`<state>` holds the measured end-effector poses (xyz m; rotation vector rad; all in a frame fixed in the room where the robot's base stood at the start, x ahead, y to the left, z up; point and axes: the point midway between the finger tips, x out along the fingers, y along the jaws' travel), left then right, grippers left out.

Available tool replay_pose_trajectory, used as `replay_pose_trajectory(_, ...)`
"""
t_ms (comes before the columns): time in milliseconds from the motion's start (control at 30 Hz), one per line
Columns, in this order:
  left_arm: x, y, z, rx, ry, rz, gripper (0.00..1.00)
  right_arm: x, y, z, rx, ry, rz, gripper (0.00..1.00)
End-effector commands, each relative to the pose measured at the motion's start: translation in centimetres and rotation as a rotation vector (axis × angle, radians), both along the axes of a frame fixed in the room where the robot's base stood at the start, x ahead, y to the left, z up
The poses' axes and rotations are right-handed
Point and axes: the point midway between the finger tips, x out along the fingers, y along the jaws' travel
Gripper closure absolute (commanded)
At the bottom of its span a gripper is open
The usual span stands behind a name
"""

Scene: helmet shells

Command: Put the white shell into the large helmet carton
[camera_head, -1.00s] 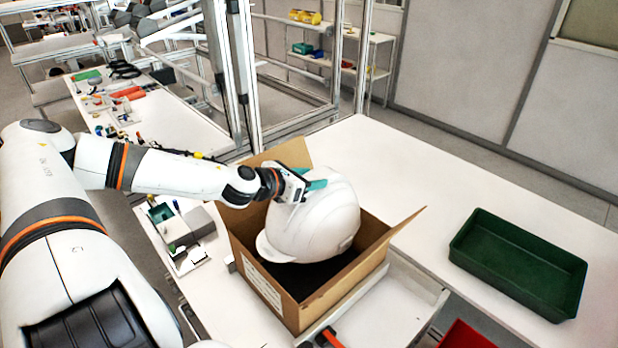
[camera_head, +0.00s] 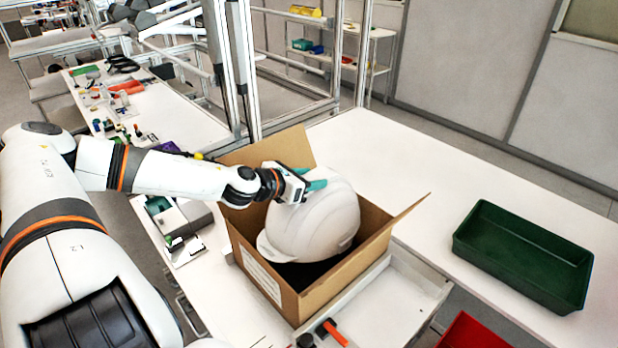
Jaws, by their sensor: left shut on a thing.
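The white shell (camera_head: 318,222) is a smooth white helmet shell in the mouth of the large helmet carton (camera_head: 345,284). The carton is brown, with its flaps standing open. The shell's lower part is inside the carton walls and its dome rises above them; whether it touches the bottom is hidden. My left gripper (camera_head: 312,187), with teal fingertips, is shut on the shell's upper back edge. My right gripper is not in view.
A dark green tray (camera_head: 523,256) stands on the white table (camera_head: 420,165) at the right. A red bin (camera_head: 470,334) shows at the bottom edge. Small grey fixtures (camera_head: 185,222) sit left of the carton. The table behind the carton is clear.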

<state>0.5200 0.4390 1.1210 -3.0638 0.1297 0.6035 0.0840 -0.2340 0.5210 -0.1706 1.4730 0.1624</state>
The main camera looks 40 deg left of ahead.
Motion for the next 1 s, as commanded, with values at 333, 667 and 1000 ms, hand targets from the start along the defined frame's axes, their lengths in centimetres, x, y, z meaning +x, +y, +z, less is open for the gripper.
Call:
replay_pose_trajectory(333, 0.0, 0.0, -1.5, 0.001, -0.002, 0.000, 1.00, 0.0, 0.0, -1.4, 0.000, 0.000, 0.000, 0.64)
replay_pose_trajectory(667, 0.1, 0.0, -2.8, 0.001, -0.002, 0.000, 1.00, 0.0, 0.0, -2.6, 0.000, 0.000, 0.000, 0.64)
replay_pose_trajectory(1000, 0.0, 0.0, -4.1, 0.001, -0.002, 0.000, 1.00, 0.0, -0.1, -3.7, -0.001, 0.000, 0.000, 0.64)
